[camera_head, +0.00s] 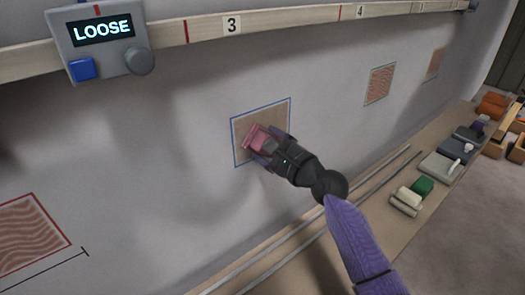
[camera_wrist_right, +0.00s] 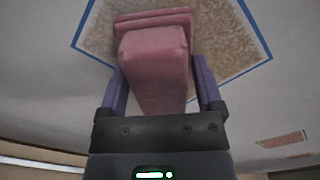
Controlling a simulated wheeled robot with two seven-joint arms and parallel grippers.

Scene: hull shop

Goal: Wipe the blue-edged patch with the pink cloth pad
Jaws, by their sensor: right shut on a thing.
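The blue-edged patch (camera_head: 277,112) is a brown speckled square with a blue outline on the grey wall, in the middle of the head view. It also fills the top of the right wrist view (camera_wrist_right: 226,50). My right gripper (camera_head: 263,150) is shut on the pink cloth pad (camera_head: 259,138). The pad is in front of the lower left part of the patch and hides some of it. In the right wrist view the pad (camera_wrist_right: 153,60) sits between the two purple fingers, its wide face toward the patch. I cannot tell whether it touches the wall. My left gripper is not in view.
A rail (camera_head: 285,22) with numbered marks runs along the top, carrying a box (camera_head: 103,45) that reads LOOSE. A red-edged patch (camera_head: 32,232) is at lower left. More patches (camera_head: 380,84) are farther right. A bench (camera_head: 325,220) below holds rods, blocks and tools.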

